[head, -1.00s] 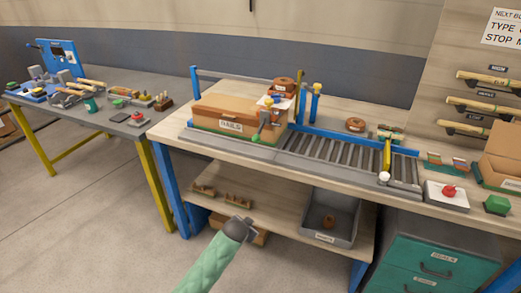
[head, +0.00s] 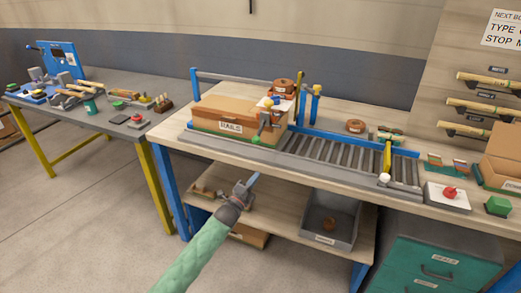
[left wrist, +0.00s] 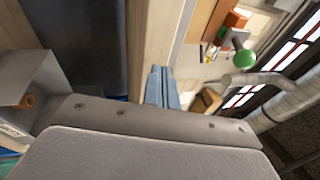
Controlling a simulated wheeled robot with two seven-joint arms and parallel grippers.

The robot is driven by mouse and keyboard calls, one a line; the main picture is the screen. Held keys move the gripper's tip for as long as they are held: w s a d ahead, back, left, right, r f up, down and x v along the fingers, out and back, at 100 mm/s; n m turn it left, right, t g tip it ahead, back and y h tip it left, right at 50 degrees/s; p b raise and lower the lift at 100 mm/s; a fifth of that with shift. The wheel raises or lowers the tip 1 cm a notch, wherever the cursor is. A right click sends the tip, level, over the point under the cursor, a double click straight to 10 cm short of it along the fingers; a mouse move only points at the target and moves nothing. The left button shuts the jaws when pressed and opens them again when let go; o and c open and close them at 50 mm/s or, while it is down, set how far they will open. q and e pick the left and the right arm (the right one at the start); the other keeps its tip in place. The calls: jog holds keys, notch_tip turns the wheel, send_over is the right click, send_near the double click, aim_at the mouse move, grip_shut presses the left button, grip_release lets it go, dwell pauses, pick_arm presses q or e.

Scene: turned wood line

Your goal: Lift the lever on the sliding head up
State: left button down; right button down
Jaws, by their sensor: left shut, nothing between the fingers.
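The sliding head (head: 272,102) stands at the right end of the brown carton on the roller bench. Its lever (head: 263,125) points down, with a green knob (head: 256,140) at its lower end, near the bench's front edge. The green knob also shows in the left wrist view (left wrist: 243,58), right of the fingers. My left gripper (head: 254,180) is shut and empty, in front of the bench, below the knob and apart from it. Its blue fingers also show in the left wrist view (left wrist: 160,86). My right gripper is not in view.
The carton (head: 228,112) lies on the bench behind the front rail. A roller track (head: 330,154) runs right to a yellow post (head: 387,155). Below are a shelf with a grey bin (head: 329,217) and a teal drawer unit (head: 440,255). A grey table (head: 100,105) stands left.

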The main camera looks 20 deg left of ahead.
aim_at(259, 133)
pick_arm(q)
jog(key=s+d+r+m+t+h, duration=0.1)
jog(key=s+r+m+t+h, duration=0.1)
jog(key=m, duration=0.8)
notch_tip(259, 133, up, 3)
jog(key=s+h, duration=0.1)
jog(key=h, duration=0.1)
jog(key=shift+d+r+h, duration=0.15)
jog(key=shift+d+h, duration=0.05)
jog(key=shift+h, duration=0.1)
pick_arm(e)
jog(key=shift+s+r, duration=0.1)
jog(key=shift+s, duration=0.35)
pick_arm(q)
jog(key=shift+s, duration=0.1)
